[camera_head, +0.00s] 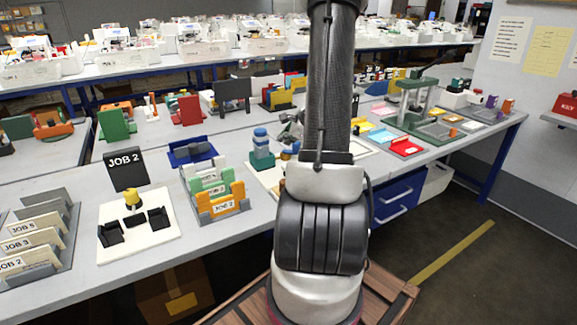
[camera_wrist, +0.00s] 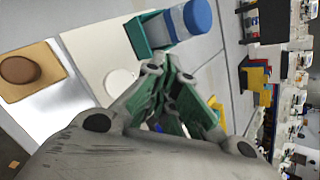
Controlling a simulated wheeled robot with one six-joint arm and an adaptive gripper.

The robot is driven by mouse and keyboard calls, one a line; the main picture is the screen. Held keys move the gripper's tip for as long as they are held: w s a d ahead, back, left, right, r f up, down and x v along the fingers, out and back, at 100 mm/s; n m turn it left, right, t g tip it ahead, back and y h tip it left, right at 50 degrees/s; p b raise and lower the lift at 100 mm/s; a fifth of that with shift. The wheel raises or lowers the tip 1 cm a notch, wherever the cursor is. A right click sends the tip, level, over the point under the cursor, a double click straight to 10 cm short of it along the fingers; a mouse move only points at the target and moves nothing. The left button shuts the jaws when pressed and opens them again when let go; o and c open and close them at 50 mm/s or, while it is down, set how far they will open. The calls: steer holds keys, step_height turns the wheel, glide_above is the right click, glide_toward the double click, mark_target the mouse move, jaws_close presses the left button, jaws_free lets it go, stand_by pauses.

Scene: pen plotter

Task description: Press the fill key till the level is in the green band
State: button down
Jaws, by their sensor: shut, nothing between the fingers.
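My gripper (camera_wrist: 160,85) is shut and empty in the wrist view, with its grey-and-green fingers together. It is above a white plate (camera_wrist: 95,45), close to a teal holder (camera_wrist: 146,40) that carries a blue-and-white bottle (camera_wrist: 185,20). A round brown button-like piece (camera_wrist: 20,70) sits on a tan plate (camera_wrist: 38,88) at the left, apart from the fingers; I cannot tell if it is the fill key. In the head view the bottle (camera_head: 260,137) stands beside my gripper (camera_head: 291,125), which my arm partly hides. I see no readable level or green band.
In the head view a white plate with a yellow-topped piece and black blocks (camera_head: 112,246) is at the left. Card racks (camera_head: 213,195) stand beside it. A green-framed station (camera_head: 425,115) is at the right. The grey bench (camera_head: 75,185) has free strips between them.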

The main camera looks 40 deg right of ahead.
steer(key=shift+f, duration=3.15)
steer(key=shift+f, duration=0.15)
steer(key=shift+f, duration=0.3)
steer(key=shift+f, duration=0.65)
steer(key=shift+r, duration=1.1)
steer(key=shift+r, duration=0.1)
steer(key=shift+r, duration=2.45)
